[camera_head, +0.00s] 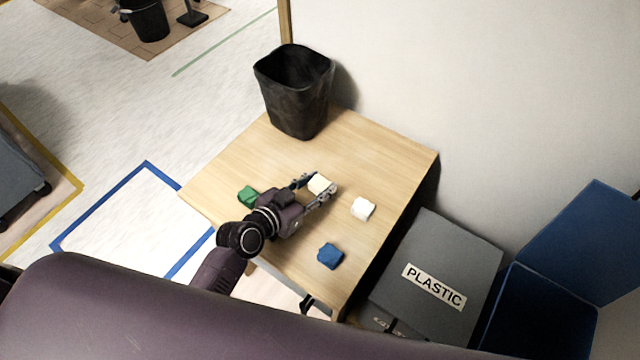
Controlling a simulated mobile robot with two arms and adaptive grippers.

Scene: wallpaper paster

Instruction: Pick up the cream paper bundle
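A cream paper bundle (319,183) lies toward the middle of the wooden table, between the two fingers of my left gripper (321,183). The gripper reaches in from the lower left, and its fingers stand apart on either side of the bundle. Whether they touch it is hard to tell. A second pale, whiter bundle (363,208) lies just right of the gripper, apart from it. My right gripper is not in view.
The wooden table (375,150) also holds a green bundle (248,196) left of the gripper, a blue bundle (330,256) near the front and a black bin (296,95) at the back. A grey box labelled PLASTIC (455,250) and a blue container (540,310) stand to the right.

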